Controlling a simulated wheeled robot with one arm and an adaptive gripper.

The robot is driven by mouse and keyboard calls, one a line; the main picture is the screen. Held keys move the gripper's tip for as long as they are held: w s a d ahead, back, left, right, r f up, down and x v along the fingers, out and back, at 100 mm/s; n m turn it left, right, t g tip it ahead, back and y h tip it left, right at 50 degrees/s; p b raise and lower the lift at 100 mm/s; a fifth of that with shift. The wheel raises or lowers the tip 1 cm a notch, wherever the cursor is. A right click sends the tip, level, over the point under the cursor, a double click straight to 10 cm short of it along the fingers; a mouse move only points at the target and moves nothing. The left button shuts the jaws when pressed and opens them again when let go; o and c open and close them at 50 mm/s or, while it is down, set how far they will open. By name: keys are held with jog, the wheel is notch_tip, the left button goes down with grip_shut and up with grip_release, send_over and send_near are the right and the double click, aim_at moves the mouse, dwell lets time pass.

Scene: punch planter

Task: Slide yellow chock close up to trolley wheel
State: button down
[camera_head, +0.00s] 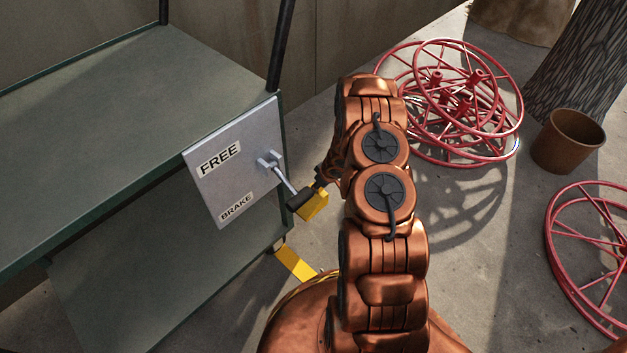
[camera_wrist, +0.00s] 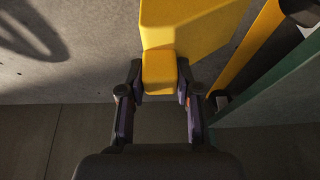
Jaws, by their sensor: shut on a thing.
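The yellow chock (camera_wrist: 195,28) fills the top middle of the wrist view, a flat-faced block with a small raised grip (camera_wrist: 160,72). My gripper (camera_wrist: 160,80) is shut on that grip, one finger on each side. In the head view, my gripper (camera_head: 323,182) is mostly hidden by my arm, and a yellow piece (camera_head: 315,208) shows just below it. The green trolley (camera_head: 190,85) stands at left; its edge also shows at right in the wrist view (camera_wrist: 285,80). I cannot make out the trolley wheel clearly, nor the gap between it and the chock.
A grey panel (camera_head: 213,190) marked FREE and BRAKE carries a lever with a black handle (camera_head: 300,200), close to my gripper. A yellow strip (camera_head: 294,262) lies low by the trolley corner. Red wheels (camera_head: 455,100) and a brown pot (camera_head: 568,142) stand at right.

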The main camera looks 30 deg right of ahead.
aim_at(301, 212)
jog(key=shift+w+a+f+b, duration=0.1)
jog(key=shift+a+f+b, duration=0.05)
jog(key=shift+f+b, duration=0.45)
jog(key=shift+w+a+f+b, duration=0.1)
jog(key=shift+f+b, duration=0.35)
jog(key=shift+b, duration=0.15)
notch_tip(301, 212, down, 5)
jog(key=b, duration=0.7)
jog(key=shift+s+f, duration=0.15)
jog(key=shift+f, duration=0.05)
jog(key=shift+s+a+b, duration=0.15)
jog(key=shift+a+b, duration=0.6)
jog(key=shift+b, duration=0.25)
jog(key=shift+s+a+b, duration=0.15)
jog(key=shift+a+b, duration=0.55)
jog(key=shift+b, duration=0.25)
jog(key=shift+s+a, duration=0.2)
jog(key=shift+a, duration=0.6)
jog(key=shift+s+a, duration=0.2)
jog(key=shift+a, duration=0.6)
jog(key=shift+a, duration=0.35)
jog(key=shift+s+a+p, duration=0.3)
jog(key=shift+a+p, duration=0.05)
jog(key=shift+a, duration=0.55)
jog(key=c, duration=0.7)
grip_release()
jog(key=shift+r, duration=0.1)
